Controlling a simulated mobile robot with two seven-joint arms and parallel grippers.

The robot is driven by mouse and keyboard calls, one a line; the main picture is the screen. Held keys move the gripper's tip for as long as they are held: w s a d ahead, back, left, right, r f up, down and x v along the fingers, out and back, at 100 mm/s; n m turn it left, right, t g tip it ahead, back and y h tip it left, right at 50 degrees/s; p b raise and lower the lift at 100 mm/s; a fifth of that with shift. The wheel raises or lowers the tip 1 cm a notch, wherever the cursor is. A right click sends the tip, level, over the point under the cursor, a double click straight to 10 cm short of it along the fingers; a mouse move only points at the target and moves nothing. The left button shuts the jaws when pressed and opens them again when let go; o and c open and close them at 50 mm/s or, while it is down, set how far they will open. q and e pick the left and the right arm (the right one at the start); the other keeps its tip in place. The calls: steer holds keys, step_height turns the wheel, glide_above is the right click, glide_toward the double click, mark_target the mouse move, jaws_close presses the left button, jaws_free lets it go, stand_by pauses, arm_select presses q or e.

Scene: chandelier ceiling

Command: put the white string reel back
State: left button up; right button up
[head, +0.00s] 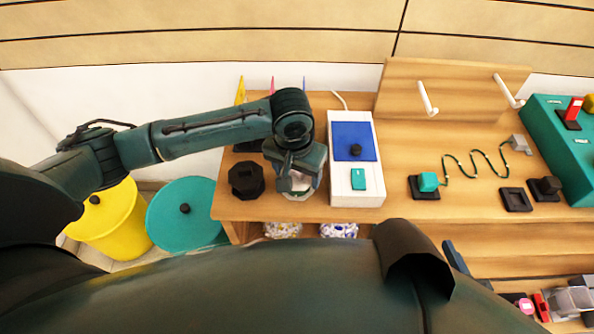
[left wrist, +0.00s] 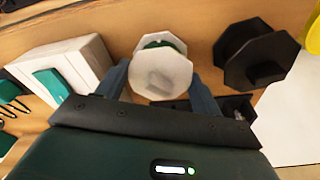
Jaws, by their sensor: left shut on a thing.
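The white string reel (left wrist: 161,72), with octagonal flanges and green string showing at its core, is between the two fingers of my left gripper (left wrist: 158,82) in the left wrist view. My left gripper (head: 299,186) is shut on it, over the front left part of the wooden table. In the head view the reel (head: 297,193) is mostly hidden under the gripper. I cannot tell whether it touches the table. A black octagonal reel (head: 246,180) stands just left of it and also shows in the left wrist view (left wrist: 256,55). My right gripper is not in view.
A white box with a blue panel (head: 353,141) stands close right of the gripper. A wooden board (head: 455,85) with two white pegs (head: 427,98) is at the back. A teal box (head: 560,140) stands far right. Yellow (head: 112,222) and teal (head: 186,214) bins stand left of the table.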

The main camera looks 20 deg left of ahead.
arm_select(q)
steer(key=o, duration=1.1)
steer(key=shift+c, duration=0.2)
